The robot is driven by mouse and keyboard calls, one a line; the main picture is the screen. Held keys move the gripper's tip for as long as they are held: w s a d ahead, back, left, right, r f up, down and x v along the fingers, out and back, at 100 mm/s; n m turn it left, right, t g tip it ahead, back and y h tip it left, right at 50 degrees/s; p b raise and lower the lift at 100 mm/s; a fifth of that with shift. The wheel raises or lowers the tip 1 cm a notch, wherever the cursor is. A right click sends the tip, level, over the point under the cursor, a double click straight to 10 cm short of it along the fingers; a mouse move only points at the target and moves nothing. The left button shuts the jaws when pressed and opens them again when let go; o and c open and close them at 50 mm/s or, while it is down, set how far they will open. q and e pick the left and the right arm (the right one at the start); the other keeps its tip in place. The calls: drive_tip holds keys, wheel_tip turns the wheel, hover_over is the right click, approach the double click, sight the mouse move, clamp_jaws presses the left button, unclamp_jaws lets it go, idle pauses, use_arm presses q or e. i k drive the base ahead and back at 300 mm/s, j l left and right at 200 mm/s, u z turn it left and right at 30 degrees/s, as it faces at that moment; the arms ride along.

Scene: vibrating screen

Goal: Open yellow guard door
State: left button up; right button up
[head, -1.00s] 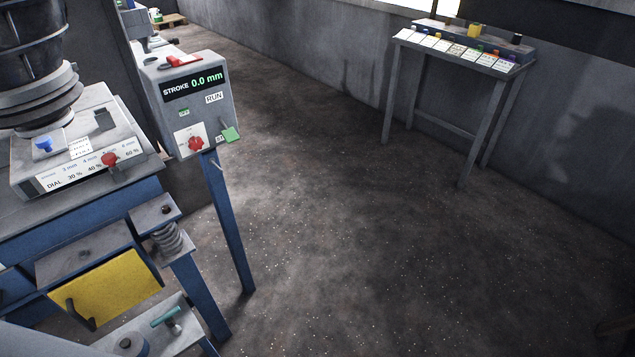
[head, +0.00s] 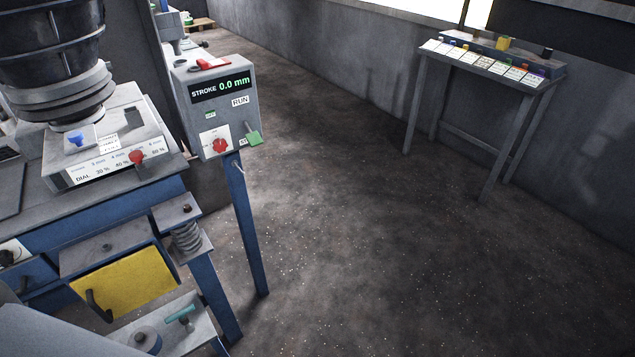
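The yellow guard door (head: 128,283) is at the lower left, under a grey housing on the blue machine frame. It looks closed. A dark curved handle (head: 97,304) sits at its left side. No gripper shows in the head view. A smooth grey shape, which may be part of my own body, fills the bottom left corner below the door.
A control box (head: 217,105) reading "STROKE 0.0 mm" stands on a blue post beside the machine. A coil spring (head: 186,238) and a teal-handled clamp (head: 180,314) are right of the door. A small table (head: 488,72) stands by the back wall. The floor between is clear.

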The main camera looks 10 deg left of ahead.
sight(129, 283)
drive_tip(key=u, duration=1.95)
drive_tip(key=i+j+z, duration=0.1)
drive_tip(key=i+z, duration=0.15)
drive_tip(key=i, duration=0.2)
